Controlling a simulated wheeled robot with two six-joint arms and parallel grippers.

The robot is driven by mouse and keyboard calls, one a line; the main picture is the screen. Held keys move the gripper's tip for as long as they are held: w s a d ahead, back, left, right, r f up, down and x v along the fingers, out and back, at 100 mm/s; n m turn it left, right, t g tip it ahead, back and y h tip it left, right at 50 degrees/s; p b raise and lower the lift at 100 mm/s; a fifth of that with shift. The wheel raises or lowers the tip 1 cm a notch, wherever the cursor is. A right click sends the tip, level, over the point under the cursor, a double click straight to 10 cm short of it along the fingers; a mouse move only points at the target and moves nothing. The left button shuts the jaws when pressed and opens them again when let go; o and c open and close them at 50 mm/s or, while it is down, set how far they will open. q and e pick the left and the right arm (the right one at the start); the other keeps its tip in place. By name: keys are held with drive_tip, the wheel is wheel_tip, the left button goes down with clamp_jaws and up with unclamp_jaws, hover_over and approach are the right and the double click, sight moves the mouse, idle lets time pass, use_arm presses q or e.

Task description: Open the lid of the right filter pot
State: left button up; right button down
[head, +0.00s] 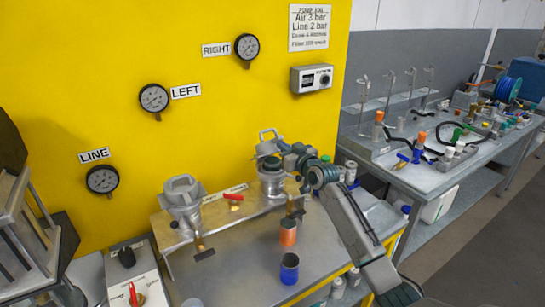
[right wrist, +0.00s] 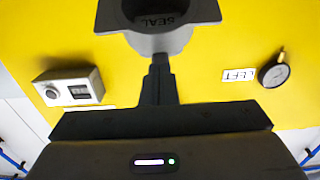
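The right filter pot (head: 272,183) stands on the steel shelf against the yellow wall, with a dark open mouth. Its grey lid (head: 266,137) appears raised and tilted up at the back of the pot. In the right wrist view, a grey piece marked "SEAL" (right wrist: 162,38), apparently the lid, is just beyond my fingertips. My right gripper (head: 285,149) is beside the raised lid, above the pot's right side. In the wrist view its fingers (right wrist: 159,62) look together; whether they touch the lid is unclear. The left filter pot (head: 184,203) has its lid down. My left gripper is not in view.
An orange cup (head: 288,233) and a blue cup (head: 289,268) stand on the bench in front of the pots. Gauges and a digital box (head: 311,79) are on the wall. A cluttered bench (head: 425,170) is at right.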

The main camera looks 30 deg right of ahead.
drive_tip(key=shift+w+r, duration=0.55)
drive_tip(key=shift+r, duration=0.15)
drive_tip(key=shift+r, duration=0.1)
drive_tip(key=shift+w+a+r+b, duration=0.15)
drive_tip(key=shift+w+r+b, duration=0.2)
drive_tip(key=shift+w+r, duration=1.05)
drive_tip(key=shift+f, duration=0.15)
drive_tip(key=shift+w, duration=0.15)
